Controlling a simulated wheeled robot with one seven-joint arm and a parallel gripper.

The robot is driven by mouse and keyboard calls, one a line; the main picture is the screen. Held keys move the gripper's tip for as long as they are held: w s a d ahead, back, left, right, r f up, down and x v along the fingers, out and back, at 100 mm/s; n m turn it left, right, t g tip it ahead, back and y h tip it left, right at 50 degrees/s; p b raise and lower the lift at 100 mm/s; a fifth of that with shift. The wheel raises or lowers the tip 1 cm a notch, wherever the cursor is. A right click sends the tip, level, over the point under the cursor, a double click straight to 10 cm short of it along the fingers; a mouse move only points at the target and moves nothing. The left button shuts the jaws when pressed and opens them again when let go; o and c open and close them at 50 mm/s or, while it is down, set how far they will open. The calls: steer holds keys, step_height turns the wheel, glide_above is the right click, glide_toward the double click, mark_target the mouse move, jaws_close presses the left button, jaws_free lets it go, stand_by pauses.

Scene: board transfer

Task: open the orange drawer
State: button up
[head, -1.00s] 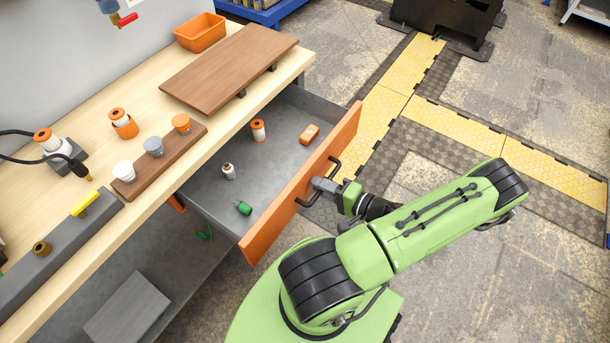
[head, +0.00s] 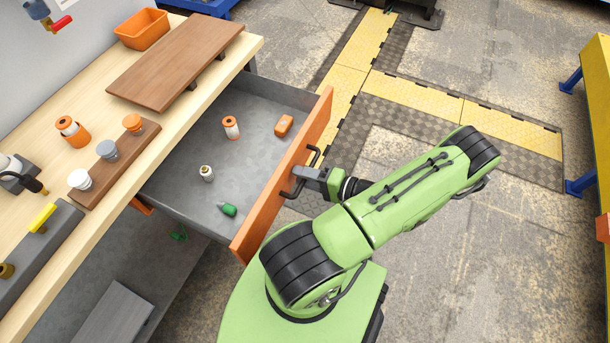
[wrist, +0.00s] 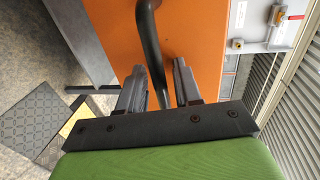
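The orange drawer (head: 267,208) stands out from under the workbench, with its grey interior exposed. Its dark bar handle (head: 288,190) is on the orange front. My gripper (head: 305,178) is at the handle in the head view. A narrow orange gap shows by the right finger. The drawer has moved along with the gripper, so I take it as shut on the handle.
The drawer holds a white-and-orange can (head: 231,128), an orange block (head: 284,124), a small white bottle (head: 206,173) and a green item (head: 228,209). The wooden bench top (head: 150,170) carries boards and cups. A yellow structure (head: 597,110) stands at right.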

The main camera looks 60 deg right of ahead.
stand_by(0.4)
steer(key=p+v, duration=0.1)
steer(key=v, duration=1.4)
steer(key=shift+s+p, duration=0.35)
steer(key=shift+a, duration=0.1)
steer(key=w+r+n+g+y+p, duration=0.3)
steer(key=w+r+n+g+y, duration=0.2)
steer(key=w+r+n+g, duration=0.7)
steer(key=w+a+r+g+h+p, duration=0.1)
steer(key=w+a+r+h, duration=0.1)
steer(key=w+a+r, duration=0.9)
steer(key=s+a+r+n+t+h+p, duration=0.2)
steer(key=a+r+n, duration=0.3)
steer(key=a+r, duration=0.5)
steer(key=s+a+t+h, duration=0.1)
steer(key=a, duration=0.2)
steer(key=shift+s+a+n+h+p, duration=0.2)
steer(key=shift+a+n+h+p, duration=0.1)
steer(key=shift+a+p, duration=0.1)
